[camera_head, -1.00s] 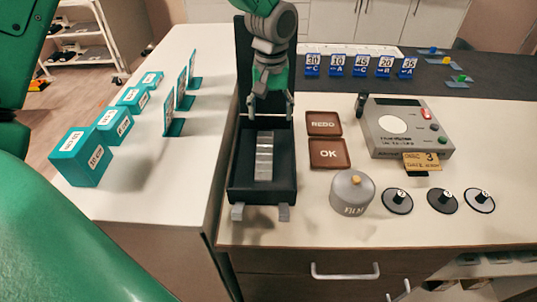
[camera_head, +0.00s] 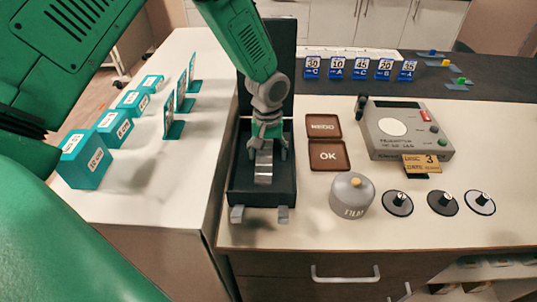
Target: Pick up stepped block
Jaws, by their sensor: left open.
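The stepped block (camera_head: 263,172) is a grey metal piece with several steps, lying lengthwise inside the open black box (camera_head: 236,194). My left gripper (camera_head: 268,153) points down into the box over the far part of the block. Its fingers are open, one on each side of the block. The gripper hides the block's far end, and I cannot tell whether the fingers touch it. My right gripper does not show in this view.
The box walls and raised lid (camera_head: 283,45) stand close around the gripper. To the right are the REDO (camera_head: 323,126) and OK (camera_head: 329,156) tiles, a grey film canister (camera_head: 351,197), a grey device (camera_head: 395,135) and black discs (camera_head: 398,203). Teal blocks (camera_head: 84,160) stand on the left counter.

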